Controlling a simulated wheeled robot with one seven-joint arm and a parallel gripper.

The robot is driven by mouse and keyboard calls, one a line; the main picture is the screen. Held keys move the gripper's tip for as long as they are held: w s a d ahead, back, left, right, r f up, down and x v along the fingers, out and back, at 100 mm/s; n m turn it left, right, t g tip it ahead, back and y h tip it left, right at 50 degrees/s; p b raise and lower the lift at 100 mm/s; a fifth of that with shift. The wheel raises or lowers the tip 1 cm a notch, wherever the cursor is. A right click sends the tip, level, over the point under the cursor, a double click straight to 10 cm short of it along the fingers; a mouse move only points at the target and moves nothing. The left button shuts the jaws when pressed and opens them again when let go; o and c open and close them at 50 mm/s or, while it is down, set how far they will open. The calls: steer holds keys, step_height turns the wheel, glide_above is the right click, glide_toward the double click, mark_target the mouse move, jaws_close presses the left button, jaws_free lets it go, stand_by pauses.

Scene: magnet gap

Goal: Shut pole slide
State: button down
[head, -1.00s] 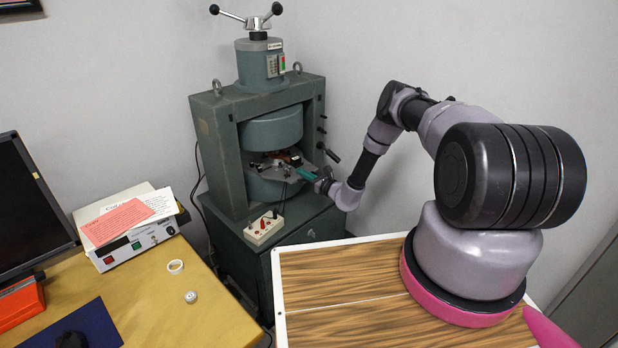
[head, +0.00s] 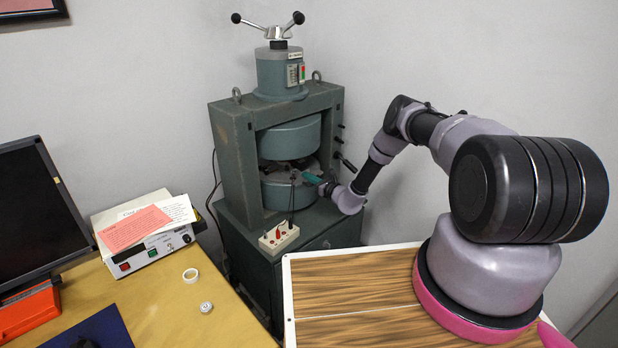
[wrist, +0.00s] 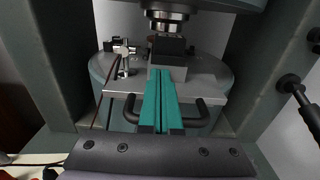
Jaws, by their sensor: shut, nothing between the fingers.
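In the head view my gripper (head: 311,177) reaches the gap from the right.
The green magnet frame (head: 235,150) has uprights on both sides of the gap. A dark lever (wrist: 300,95) stands at the right. A small post fixture (wrist: 123,55) is left of my fingers.

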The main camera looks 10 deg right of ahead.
steer(key=shift+w+a+r, duration=0.2)
steer(key=shift+r, duration=0.15)
steer(key=shift+s+d+f, duration=0.1)
steer(key=shift+s+d, duration=0.05)
steer(key=v, duration=1)
steer(key=s+a+r+n+g+y, duration=0.1)
steer(key=a+r+n+g+y, duration=0.3)
steer(key=r, duration=0.6)
steer(key=a+r+n+g+y, duration=0.1)
steer(key=r+n+g, duration=0.3)
steer(key=r, duration=0.6)
steer(key=s+a+r+n+g+h, duration=0.15)
steer(key=s+r+n, duration=0.25)
steer(key=r, duration=0.4)
steer(key=s+r+n+g, duration=0.3)
steer(key=s+r+n, duration=0.1)
steer(key=r, duration=0.3)
steer(key=s+d+r+n+h, duration=0.3)
steer(key=s+r+n+h, duration=0.3)
steer(key=s+r, duration=0.85)
steer(key=s+d+r+n+t+h, duration=0.1)
steer(key=s+d+r+t+h, duration=0.1)
steer(key=s+d, duration=0.3)
steer(key=s+d+r+n+t+h, duration=0.1)
steer(key=s+d+r+t+h, duration=0.2)
steer(key=s, duration=0.9)
steer(key=d+r+h, duration=0.1)
steer(key=d+r, duration=0.1)
steer(key=d, duration=0.1)
steer(key=shift+n, duration=0.3)
